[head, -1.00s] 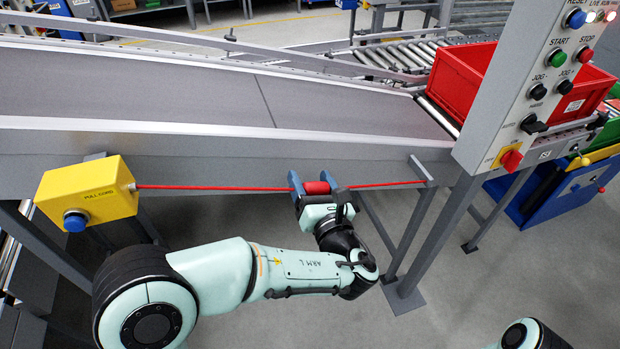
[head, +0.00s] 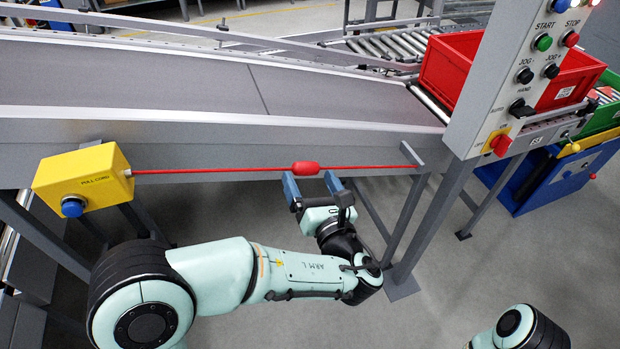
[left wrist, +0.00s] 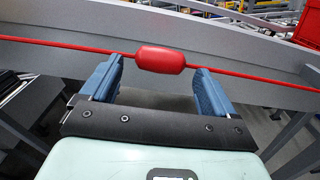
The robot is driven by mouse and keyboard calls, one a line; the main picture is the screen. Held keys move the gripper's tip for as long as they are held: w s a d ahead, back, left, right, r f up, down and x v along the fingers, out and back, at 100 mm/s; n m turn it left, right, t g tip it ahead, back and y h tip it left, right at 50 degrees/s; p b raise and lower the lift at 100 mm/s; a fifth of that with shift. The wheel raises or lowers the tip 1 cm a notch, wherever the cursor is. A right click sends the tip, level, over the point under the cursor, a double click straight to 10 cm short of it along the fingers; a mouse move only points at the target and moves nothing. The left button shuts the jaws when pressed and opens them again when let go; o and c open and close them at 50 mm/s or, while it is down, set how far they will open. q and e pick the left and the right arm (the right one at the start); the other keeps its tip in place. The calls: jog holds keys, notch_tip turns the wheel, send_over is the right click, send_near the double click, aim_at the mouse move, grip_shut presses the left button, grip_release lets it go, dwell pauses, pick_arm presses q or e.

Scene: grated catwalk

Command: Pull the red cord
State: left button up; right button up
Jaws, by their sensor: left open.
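The red cord (head: 220,170) runs from the yellow pull-cord box (head: 84,180) to a grey bracket on the right, along the front of the conveyor. A thicker red grip (head: 305,168) sits on the cord. My left gripper (head: 312,181) is open just below the grip, its blue fingers apart and not closed on it. In the left wrist view the red grip (left wrist: 160,59) lies just beyond the gap between the two fingertips (left wrist: 158,66), and the cord passes across beyond them. Of my right arm only a part shows at the bottom right; its gripper is out of view.
A grey control post (head: 515,85) with buttons stands right of the gripper. The sloped conveyor (head: 150,80) lies behind the cord. A red bin (head: 452,70) rests on rollers at the back right. A blue container (head: 550,180) stands at the far right. Open floor lies below the cord.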

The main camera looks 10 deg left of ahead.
pick_arm(q)
jog(key=v, duration=1.2)
jog(key=shift+s, duration=0.2)
jog(key=shift+d, duration=0.1)
